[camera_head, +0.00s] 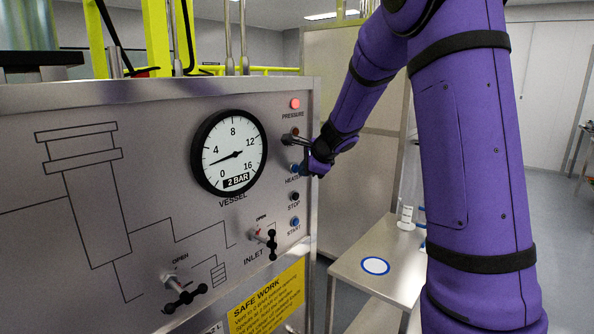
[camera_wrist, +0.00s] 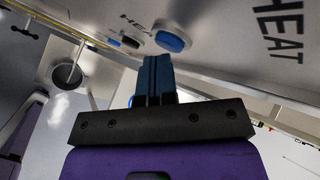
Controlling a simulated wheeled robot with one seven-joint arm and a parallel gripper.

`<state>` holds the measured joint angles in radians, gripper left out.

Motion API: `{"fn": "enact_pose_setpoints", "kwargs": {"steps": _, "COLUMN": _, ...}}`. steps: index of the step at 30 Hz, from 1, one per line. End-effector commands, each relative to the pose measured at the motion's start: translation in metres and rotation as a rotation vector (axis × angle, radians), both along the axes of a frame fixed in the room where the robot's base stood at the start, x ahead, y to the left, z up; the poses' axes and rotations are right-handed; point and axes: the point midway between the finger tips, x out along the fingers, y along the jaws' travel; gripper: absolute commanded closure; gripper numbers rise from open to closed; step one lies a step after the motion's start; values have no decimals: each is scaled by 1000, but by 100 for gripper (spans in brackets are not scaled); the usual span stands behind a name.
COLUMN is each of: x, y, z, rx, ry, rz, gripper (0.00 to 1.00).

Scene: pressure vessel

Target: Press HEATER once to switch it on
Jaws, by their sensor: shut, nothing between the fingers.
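The HEATER button (camera_head: 294,168) is a blue round button on the steel panel, below my gripper in the head view. In the wrist view the blue button (camera_wrist: 173,40) sits just beyond my fingertips, with its label partly hidden. My gripper (camera_head: 287,140) is shut and empty, its fingers pointing at the panel between the lamp above and the HEATER button. The fingers (camera_wrist: 155,65) show side by side in the wrist view; I cannot tell whether they touch anything. The lamp (camera_head: 295,131) above is dark, and its label is hidden by my gripper.
The PRESSURE lamp (camera_head: 295,104) glows red. The black STOP button (camera_head: 294,196) and blue START button (camera_head: 294,222) sit below HEATER. A dial gauge (camera_head: 229,153) and the INLET valve handle (camera_head: 264,239) stick out to the left. A side table (camera_head: 350,272) stands right of the panel.

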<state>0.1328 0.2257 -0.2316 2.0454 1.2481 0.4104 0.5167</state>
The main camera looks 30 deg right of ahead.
Motion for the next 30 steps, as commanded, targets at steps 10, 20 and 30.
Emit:
{"fn": "enact_pose_setpoints", "kwargs": {"steps": 10, "x": 3, "y": 2, "z": 0, "rx": 1, "ry": 0, "rz": 1, "gripper": 100}}
{"fn": "enact_pose_setpoints", "kwargs": {"steps": 20, "x": 2, "y": 1, "z": 0, "rx": 1, "ry": 1, "rz": 1, "gripper": 100}}
{"fn": "enact_pose_setpoints", "kwargs": {"steps": 30, "x": -12, "y": -3, "z": 0, "rx": 0, "ry": 0, "rz": 2, "gripper": 100}}
